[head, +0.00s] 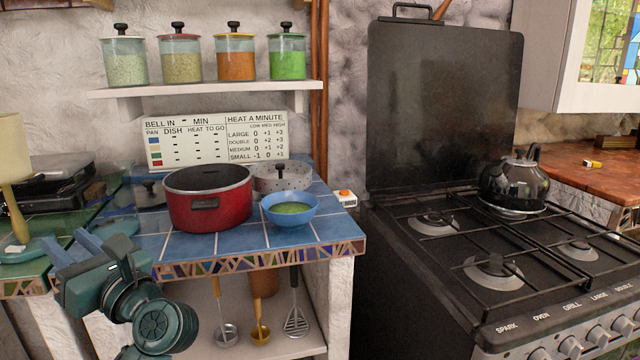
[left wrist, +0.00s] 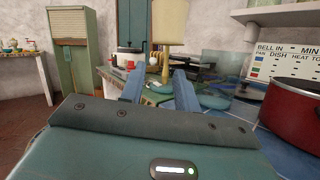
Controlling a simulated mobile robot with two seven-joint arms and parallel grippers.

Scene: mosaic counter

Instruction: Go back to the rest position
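My left gripper (head: 66,244) hangs at the left of the head view, just in front of the counter's left part. Its two blue fingers point away from me to the upper left. In the left wrist view the fingers of my left gripper (left wrist: 157,82) stand apart with nothing between them, so it is open and empty. My right gripper is in neither view.
A red pot (head: 208,212), a blue bowl (head: 291,222) with green contents and a grey perforated pan (head: 280,178) stand on the blue-tiled counter (head: 335,228). A lamp (head: 14,150) stands left. A black kettle (head: 514,187) sits on the stove (head: 440,265).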

